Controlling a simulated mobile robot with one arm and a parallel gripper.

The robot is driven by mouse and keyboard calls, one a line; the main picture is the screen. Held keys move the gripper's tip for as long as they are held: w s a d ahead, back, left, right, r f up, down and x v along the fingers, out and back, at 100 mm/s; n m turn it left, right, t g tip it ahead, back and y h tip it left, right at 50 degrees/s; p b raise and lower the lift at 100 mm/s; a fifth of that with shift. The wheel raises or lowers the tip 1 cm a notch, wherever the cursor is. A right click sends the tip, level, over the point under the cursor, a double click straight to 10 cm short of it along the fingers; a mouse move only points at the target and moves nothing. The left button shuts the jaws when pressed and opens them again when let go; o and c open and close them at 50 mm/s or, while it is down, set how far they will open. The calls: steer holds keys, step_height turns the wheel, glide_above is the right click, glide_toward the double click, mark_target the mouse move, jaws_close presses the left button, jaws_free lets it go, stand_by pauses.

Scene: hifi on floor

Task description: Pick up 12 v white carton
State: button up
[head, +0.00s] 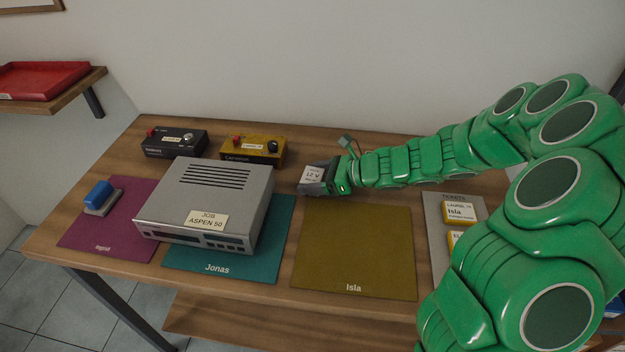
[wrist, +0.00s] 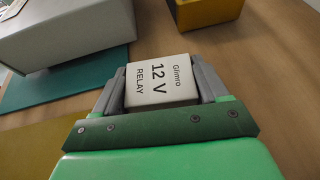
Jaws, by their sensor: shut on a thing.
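The white carton (wrist: 160,82), marked "Glimro 12 V RELAY", sits between the two grey fingers of my gripper (wrist: 160,88) in the wrist view. Both fingers touch its sides, and my gripper is shut on it. In the head view the carton (head: 313,175) shows its 12 V label between the fingers of my gripper (head: 317,182), behind the olive Isla mat. I cannot tell whether the carton touches the table or is lifted a little.
A large grey hifi unit (head: 208,203) stands left of my gripper on the teal Jonas mat (head: 225,270). A yellow box (head: 253,149) and a black box (head: 174,142) stand behind. The olive Isla mat (head: 355,250) is empty. A blue-topped block (head: 99,196) is at left.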

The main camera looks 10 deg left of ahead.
mark_target(313, 175)
steer(key=shift+r, duration=0.5)
step_height(313, 175, up, 2)
steer(key=shift+r, duration=0.1)
steer(key=s+d+r, duration=0.5)
steer(key=s+r, duration=0.4)
steer(key=s, duration=0.4)
steer(key=shift+d+r, duration=0.15)
steer(key=shift+r, duration=0.25)
